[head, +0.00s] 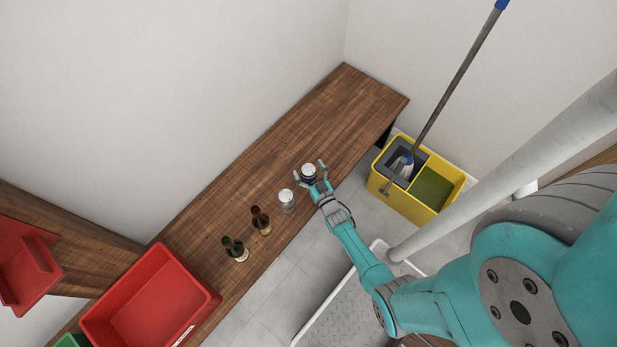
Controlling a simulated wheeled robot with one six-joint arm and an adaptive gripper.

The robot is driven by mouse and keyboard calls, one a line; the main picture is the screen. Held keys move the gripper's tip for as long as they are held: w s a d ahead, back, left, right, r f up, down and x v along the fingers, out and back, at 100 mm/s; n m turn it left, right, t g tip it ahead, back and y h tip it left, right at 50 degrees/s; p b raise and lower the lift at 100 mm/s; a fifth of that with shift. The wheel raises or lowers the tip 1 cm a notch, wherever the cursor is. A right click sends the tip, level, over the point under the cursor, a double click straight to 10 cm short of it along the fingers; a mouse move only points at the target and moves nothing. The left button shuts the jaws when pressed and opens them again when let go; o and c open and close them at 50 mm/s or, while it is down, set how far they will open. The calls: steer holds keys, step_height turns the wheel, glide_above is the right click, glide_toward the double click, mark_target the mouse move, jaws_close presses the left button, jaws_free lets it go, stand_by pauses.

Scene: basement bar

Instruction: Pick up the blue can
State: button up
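A can (309,171) with a pale top and a dark blue side stands on the wooden bench, near its front edge. My gripper (309,170) reaches in from the front right, with one finger on each side of this can. The fingers look spread, with small gaps between their tips and the can. The lower side of the can is partly hidden by my gripper.
A silver-white can (286,199) stands just left of my gripper. Two dark bottles (260,219) (235,248) stand farther left on the wooden bench (345,110), before a red bin (150,305). A yellow mop bucket (416,208) is on the floor at right. The bench's far end is clear.

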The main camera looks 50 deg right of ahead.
steer(key=c, duration=0.6)
steer(key=shift+r, duration=0.1)
